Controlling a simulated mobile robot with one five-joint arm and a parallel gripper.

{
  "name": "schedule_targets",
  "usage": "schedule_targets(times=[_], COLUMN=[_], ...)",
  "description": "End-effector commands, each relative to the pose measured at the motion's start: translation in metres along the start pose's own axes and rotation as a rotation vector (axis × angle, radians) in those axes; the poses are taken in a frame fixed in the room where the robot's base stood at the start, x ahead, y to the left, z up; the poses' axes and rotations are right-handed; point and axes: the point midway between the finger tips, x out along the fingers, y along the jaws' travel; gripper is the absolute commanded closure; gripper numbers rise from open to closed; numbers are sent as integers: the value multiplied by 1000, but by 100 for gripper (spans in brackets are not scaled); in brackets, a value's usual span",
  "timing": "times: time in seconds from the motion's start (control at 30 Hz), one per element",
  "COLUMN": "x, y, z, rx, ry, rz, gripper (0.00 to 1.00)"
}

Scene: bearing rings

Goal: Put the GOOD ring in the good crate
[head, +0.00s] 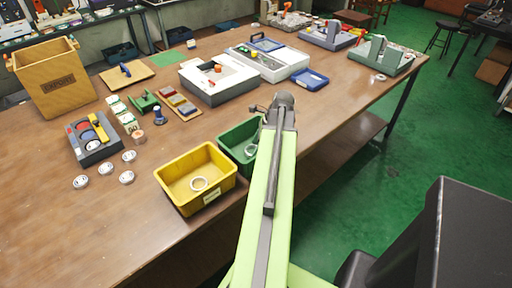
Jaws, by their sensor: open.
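A green crate (225,141) stands on the table's near edge, partly hidden behind my arm, with a pale ring (250,151) in it. The label on the yellow crate's front is too small to read, and no label shows on the green one. No marking shows which ring is GOOD. My gripper (257,108) is at the far end of my green arm, above the table just beyond the green crate. It is open, small and partly hidden by the wrist; I see nothing held.
Several round metal parts (127,177) lie left of the yellow crate, by a grey tray (97,151). A wooden bin (55,85) stands at the back left. A white-topped box (215,85) and a blue tray (310,79) lie beyond my gripper. The table's front left is clear.

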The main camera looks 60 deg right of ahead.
Motion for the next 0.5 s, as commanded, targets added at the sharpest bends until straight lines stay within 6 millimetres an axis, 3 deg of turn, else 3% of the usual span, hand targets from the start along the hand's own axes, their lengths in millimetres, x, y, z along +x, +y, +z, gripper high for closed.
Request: schedule_targets(times=[0.27,0.5], x=[-8,-52], y=[0,0], z=[3,6], rx=[0,0], ry=[0,0], rz=[0,0], gripper=[23,23])
